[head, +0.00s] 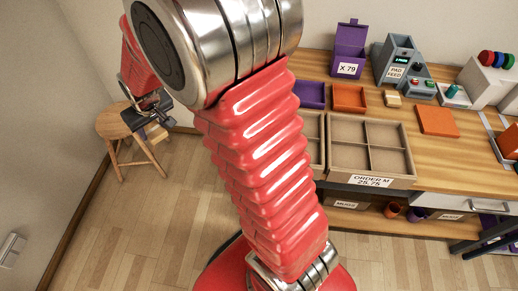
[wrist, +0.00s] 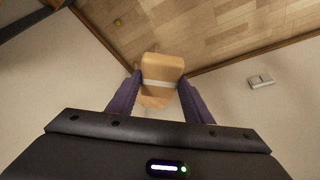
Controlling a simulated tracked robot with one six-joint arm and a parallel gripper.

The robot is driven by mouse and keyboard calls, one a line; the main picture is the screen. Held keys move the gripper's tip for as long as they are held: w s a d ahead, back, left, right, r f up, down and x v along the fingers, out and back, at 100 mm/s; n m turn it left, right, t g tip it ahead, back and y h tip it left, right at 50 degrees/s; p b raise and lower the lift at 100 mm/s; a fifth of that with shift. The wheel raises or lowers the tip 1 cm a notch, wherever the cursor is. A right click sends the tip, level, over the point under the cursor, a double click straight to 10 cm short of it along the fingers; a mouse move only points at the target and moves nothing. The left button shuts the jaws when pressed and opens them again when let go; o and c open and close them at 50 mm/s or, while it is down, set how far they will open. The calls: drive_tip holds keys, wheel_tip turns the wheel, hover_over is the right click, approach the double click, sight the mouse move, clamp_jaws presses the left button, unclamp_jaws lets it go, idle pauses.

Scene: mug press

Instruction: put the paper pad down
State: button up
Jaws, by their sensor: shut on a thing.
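My gripper (wrist: 160,86) is shut on the paper pad (wrist: 162,68), a small tan block with a white band, held between its two dark purple fingers. In the head view my gripper (head: 155,114) is far out at the left, by a round wooden stool (head: 116,122). The pad is small there and partly hidden by the gripper. In the wrist view a rounded tan surface shows just below the pad; I cannot tell whether the pad touches it.
My arm hides part of the bench's left side.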

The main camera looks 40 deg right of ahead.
drive_tip(key=shift+d, duration=0.1)
drive_tip(key=shift+s+d, duration=0.15)
drive_tip(key=shift+d, duration=0.3)
drive_tip(key=s+d+r+n+y, duration=0.1)
drive_tip(key=s+d+n, duration=0.2)
drive_tip(key=s+d, duration=0.8)
drive_tip(key=s+d+r+n+g+y, duration=0.1)
drive_tip(key=s+d+n, duration=0.3)
drive_tip(key=s+d, duration=0.8)
drive_tip(key=shift+s+r+y, duration=0.15)
drive_tip(key=shift+r+y, duration=0.25)
drive_tip(key=shift+r, duration=0.2)
drive_tip(key=shift+f, duration=3.1)
drive_tip(key=shift+f, duration=1.9)
